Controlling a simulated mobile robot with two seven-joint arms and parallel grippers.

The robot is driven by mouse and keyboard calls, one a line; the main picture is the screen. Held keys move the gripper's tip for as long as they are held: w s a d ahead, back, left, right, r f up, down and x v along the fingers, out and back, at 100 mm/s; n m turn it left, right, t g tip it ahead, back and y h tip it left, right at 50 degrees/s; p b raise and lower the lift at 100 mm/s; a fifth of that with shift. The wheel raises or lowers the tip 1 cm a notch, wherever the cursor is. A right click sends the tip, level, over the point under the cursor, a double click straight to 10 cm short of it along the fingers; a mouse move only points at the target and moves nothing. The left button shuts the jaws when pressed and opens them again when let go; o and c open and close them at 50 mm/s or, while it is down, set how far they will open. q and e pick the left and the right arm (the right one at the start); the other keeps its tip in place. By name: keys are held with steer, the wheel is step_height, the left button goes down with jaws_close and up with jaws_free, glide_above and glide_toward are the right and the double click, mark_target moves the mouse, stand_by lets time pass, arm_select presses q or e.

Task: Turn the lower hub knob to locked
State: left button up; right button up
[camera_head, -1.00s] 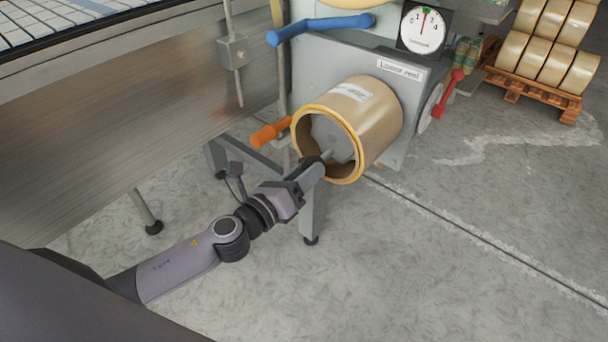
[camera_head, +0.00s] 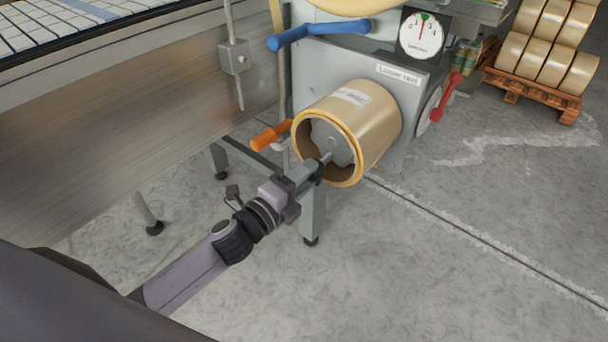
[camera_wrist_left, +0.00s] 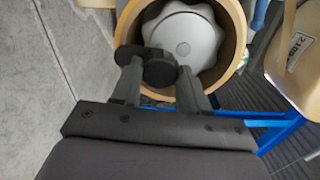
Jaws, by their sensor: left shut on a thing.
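The lower reel's tape roll (camera_head: 377,118) is a tan cylinder on the grey machine, with its open end facing me. Inside it is a grey lobed hub (camera_head: 331,138), which also fills the roll's core in the left wrist view (camera_wrist_left: 188,33). My left gripper (camera_head: 321,166) is at the front of the roll's opening. In the wrist view its two fingers (camera_wrist_left: 160,88) are shut on a small black knob (camera_wrist_left: 158,68) in front of the hub. The fingers and gripper body hide part of the knob. I cannot read a lock marking. My right gripper is not in view.
An orange handle (camera_head: 270,135) sits just left of the roll, a blue handle (camera_head: 320,32) above it. A red lever (camera_head: 446,97) and a dial (camera_head: 423,35) are to the right. A metal conveyor side (camera_head: 130,120) stands left. The floor at lower right is clear.

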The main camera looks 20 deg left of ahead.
arm_select(q)
steer(key=shift+n, duration=0.5)
steer(key=o, duration=1.1)
steer(key=shift+c, duration=0.2)
steer(key=shift+s, duration=0.1)
